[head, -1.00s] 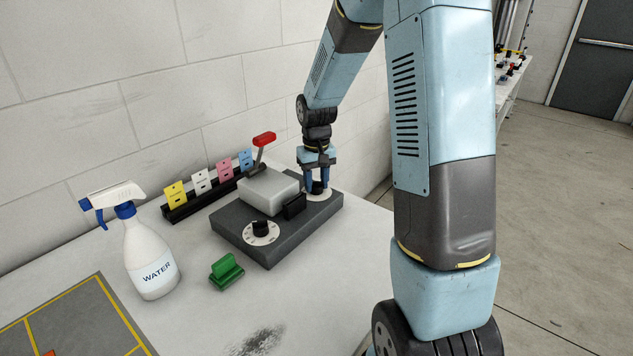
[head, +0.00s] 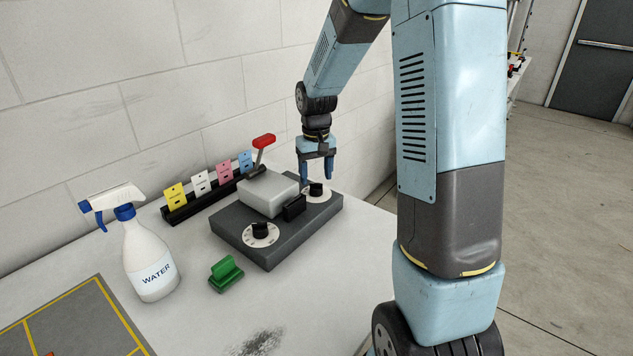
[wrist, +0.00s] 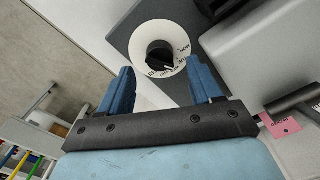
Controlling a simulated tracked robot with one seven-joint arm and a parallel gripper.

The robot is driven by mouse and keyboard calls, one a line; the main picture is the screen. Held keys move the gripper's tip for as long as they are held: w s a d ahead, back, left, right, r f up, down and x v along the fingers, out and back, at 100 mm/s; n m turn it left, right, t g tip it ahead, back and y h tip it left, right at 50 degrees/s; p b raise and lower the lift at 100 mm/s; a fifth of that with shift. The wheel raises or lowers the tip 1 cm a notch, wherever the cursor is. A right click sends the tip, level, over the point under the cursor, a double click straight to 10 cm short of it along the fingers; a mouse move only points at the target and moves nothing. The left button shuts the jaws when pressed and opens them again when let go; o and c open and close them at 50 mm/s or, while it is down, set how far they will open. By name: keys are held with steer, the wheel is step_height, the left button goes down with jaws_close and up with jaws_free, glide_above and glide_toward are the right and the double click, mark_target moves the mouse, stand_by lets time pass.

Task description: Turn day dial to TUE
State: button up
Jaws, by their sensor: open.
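The day dial is a white disc with a black knob on the right end of a dark grey box, in the head view (head: 322,196). In the wrist view the dial (wrist: 143,37) faces me, with small lettering around its rim; one label looks like MON. The knob (wrist: 159,54) has a pale mark towards the lower right, but I cannot tell clearly which day it meets. My gripper (head: 317,178) is open and empty just above the dial, pointing down. In the wrist view its two blue fingertips (wrist: 160,70) stand apart on either side below the knob.
A second dial (head: 260,235) sits at the box's front. Coloured cards (head: 200,182) stand in a black rack. A spray bottle (head: 150,262) and green stamp-like object (head: 226,273) are farther left.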

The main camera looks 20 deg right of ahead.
mark_target(316, 184)
step_height(316, 184, up, 10)
steer(key=shift+r, duration=0.15)
stand_by(0.6)
steer(key=s+r+t, duration=0.2)
steer(key=s+r, duration=0.2)
steer(key=s, duration=0.9)
steer(key=s+r+t, duration=0.3)
steer(key=s+r, duration=0.2)
steer(key=s, duration=0.9)
steer(key=shift+d+m+t, duration=0.25)
steer(key=shift+m+t, duration=0.05)
steer(key=shift+m, duration=0.1)
